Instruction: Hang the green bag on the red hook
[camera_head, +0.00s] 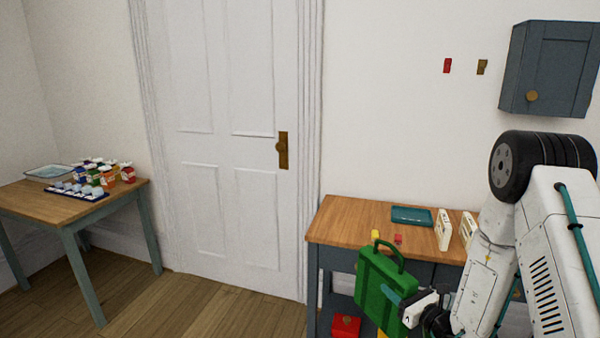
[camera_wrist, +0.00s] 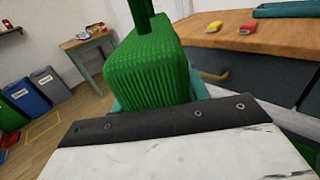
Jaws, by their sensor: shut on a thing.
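The green bag (camera_head: 376,284) is held in front of the wooden-topped cabinet, its handle loop upward and the bag slightly tilted. In the wrist view the bag (camera_wrist: 150,65) fills the upper middle, its handle rising out of the frame. My gripper (camera_head: 402,300) is shut on the bag's side; its fingertips are largely hidden by the bag. The red hook (camera_head: 447,66) is on the white wall, above and to the right of the bag and well apart from it. A brass-coloured hook (camera_head: 482,67) is just right of the red one.
The cabinet top (camera_head: 350,215) bears a teal tray (camera_head: 412,216), white upright objects (camera_head: 443,230) and small red and yellow items. A grey wall cabinet (camera_head: 550,70) hangs right of the hooks. A side table (camera_head: 30,200) with jars stands left of the door (camera_head: 220,130).

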